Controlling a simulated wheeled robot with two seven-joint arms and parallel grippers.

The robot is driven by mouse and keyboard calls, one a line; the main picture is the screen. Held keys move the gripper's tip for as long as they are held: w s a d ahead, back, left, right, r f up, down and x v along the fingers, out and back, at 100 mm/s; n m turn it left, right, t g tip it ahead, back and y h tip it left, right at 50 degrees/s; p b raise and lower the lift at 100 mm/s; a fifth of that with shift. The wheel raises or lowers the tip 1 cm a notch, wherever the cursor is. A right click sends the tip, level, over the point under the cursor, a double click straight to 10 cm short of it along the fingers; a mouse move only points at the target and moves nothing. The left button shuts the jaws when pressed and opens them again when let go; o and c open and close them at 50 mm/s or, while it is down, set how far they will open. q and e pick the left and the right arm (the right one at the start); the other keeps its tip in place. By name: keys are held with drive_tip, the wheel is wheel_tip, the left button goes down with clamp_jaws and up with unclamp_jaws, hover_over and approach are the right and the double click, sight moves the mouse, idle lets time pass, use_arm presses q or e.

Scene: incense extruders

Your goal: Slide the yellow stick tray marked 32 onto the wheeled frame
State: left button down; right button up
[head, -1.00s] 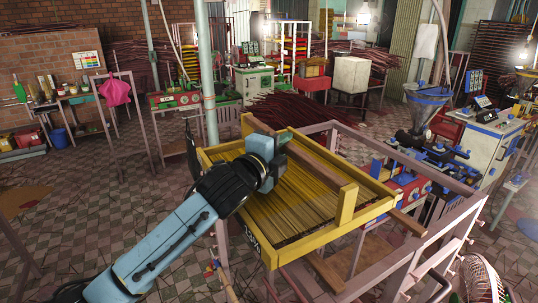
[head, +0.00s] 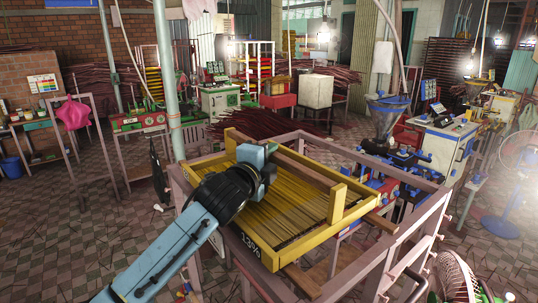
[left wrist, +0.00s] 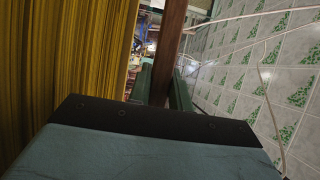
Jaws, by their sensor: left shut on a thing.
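The yellow stick tray (head: 310,240) is full of thin yellow sticks, with white marks on its near corner that I cannot read surely. It lies over the top of the pinkish wheeled frame (head: 398,250), tilted in the picture. A brown wooden bar (head: 318,174) runs along the tray's far side between yellow end posts. My left gripper (head: 268,165) is shut on this bar at the far left part of the tray. In the left wrist view, its fingers (left wrist: 160,88) close on both sides of the bar (left wrist: 167,50), with sticks to the left. My right gripper is out of view.
Blue-and-red machines with a funnel (head: 388,112) stand behind and right of the frame. A floor fan (head: 508,190) is at the far right, another (head: 456,280) at the bottom right. A pale pole (head: 166,80) stands behind the tray. Tiled floor is open at left.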

use_arm(q)
drive_tip(key=shift+r, duration=0.1)
drive_tip(key=c, duration=1.2)
unclamp_jaws()
drive_tip(key=o, duration=0.3)
